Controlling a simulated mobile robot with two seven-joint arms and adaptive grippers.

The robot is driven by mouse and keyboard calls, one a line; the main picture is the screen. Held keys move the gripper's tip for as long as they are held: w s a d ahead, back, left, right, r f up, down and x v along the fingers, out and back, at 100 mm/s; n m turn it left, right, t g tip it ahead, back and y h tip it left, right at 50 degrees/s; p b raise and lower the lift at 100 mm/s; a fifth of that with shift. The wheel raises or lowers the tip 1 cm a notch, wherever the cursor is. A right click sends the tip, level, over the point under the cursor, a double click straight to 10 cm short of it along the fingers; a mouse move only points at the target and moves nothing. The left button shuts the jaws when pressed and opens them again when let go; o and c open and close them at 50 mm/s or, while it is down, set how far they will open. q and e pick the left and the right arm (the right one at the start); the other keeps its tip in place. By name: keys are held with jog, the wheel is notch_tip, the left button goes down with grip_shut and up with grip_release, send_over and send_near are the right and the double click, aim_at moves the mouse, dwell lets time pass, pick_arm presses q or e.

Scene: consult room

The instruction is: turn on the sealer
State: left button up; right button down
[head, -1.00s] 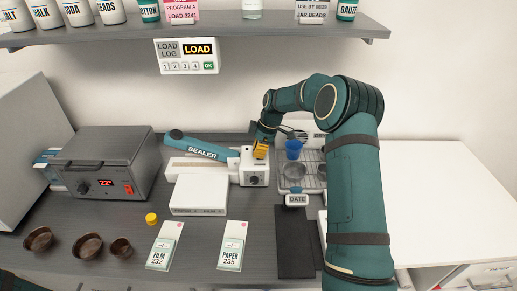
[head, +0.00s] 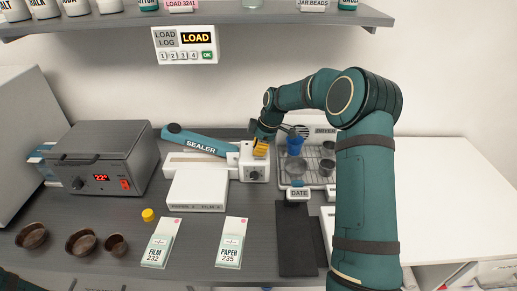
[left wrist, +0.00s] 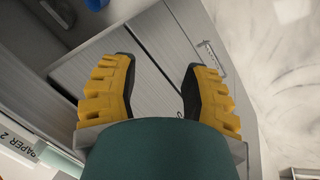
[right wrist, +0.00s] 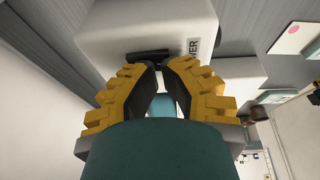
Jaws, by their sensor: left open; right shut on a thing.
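The sealer has a teal arm (head: 195,141) marked SEALER and a white control box (head: 253,173) with a dark dial on its front. My right gripper (head: 260,148) is at the top of this box. In the right wrist view, my right gripper (right wrist: 160,68) is shut on a small black switch (right wrist: 148,57) on a white housing (right wrist: 120,30). A partly hidden label ending in "WER" (right wrist: 191,46) is beside it. The switch's setting cannot be told. My left gripper (left wrist: 158,85) is open and empty, over grey cabinet fronts.
A rack (head: 288,180) with a blue cup (head: 295,146) and metal cups stands right of the sealer. A grey heater box (head: 100,158) is at left. The white counter at right is clear.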

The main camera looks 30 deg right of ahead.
aim_at(268, 152)
jog(key=shift+s+a+f, duration=0.1)
jog(key=shift+s+f, duration=0.1)
jog(key=shift+f, duration=0.2)
jog(key=shift+w, duration=0.1)
jog(key=shift+w+d+r, duration=0.2)
jog(key=shift+d, duration=0.1)
jog(key=shift+w+d, duration=0.2)
jog(key=shift+w, duration=0.2)
jog(key=shift+d+r, duration=0.15)
jog(key=shift+r, duration=0.2)
jog(key=v, duration=1.1)
jog(key=shift+r, duration=0.35)
